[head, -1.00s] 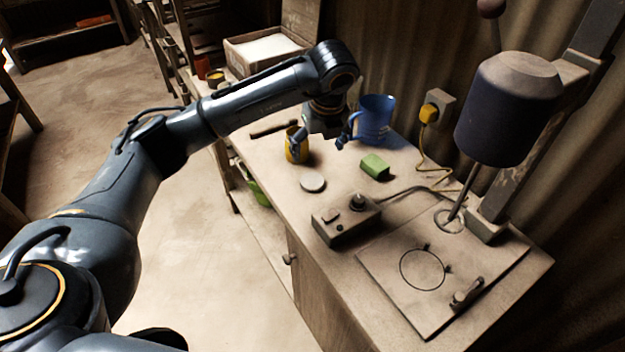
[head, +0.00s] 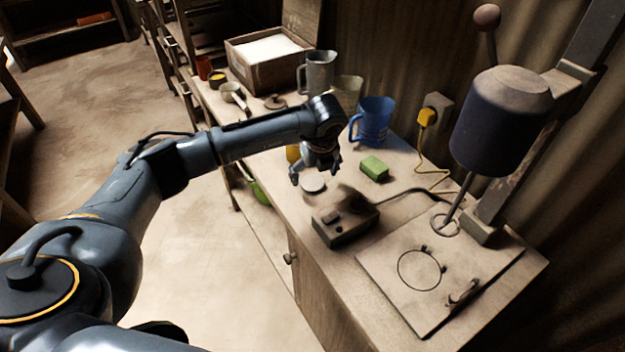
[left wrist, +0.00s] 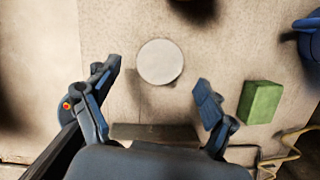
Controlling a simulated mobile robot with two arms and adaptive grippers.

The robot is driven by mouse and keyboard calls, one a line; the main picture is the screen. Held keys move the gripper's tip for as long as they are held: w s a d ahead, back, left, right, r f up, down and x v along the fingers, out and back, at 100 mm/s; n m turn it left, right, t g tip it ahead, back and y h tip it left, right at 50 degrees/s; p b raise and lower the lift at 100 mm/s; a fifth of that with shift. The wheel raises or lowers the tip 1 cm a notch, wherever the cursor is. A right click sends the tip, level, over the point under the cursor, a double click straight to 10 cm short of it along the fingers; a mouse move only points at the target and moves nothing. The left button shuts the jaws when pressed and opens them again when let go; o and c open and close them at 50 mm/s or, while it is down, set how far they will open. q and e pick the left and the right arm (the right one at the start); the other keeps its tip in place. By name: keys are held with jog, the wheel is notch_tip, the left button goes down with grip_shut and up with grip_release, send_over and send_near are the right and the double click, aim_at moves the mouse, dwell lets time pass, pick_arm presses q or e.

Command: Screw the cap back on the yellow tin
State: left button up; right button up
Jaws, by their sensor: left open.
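The cap, a pale round disc (head: 313,184), lies flat on the workbench. It also shows in the left wrist view (left wrist: 160,62), just beyond the space between my fingers. My left gripper (head: 316,174) is open and empty, pointing down above the cap, with its fingers apart; its fingers also show in the left wrist view (left wrist: 158,78). The yellow tin (head: 292,153) stands behind my gripper, mostly hidden by it. My right gripper is not in view.
A green block (head: 374,168) and a blue jug (head: 373,122) stand to the right of my gripper. A control box (head: 345,223) with a cable sits nearer the front. The press (head: 502,115) and its plate (head: 385,265) fill the right side.

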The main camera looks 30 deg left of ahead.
pick_arm(q)
jog(key=shift+x, duration=1.35)
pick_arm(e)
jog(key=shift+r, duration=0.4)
pick_arm(q)
jog(key=shift+c, duration=0.4)
jog(key=c, duration=0.7)
jog(key=shift+r, duration=0.1)
jog(key=shift+r, duration=0.5)
jog(key=s+d+r+b, duration=0.1)
jog(key=s+r+b, duration=0.3)
jog(key=s+r, duration=0.8)
jog(key=shift+s+d, duration=0.2)
jog(key=shift+s, duration=0.8)
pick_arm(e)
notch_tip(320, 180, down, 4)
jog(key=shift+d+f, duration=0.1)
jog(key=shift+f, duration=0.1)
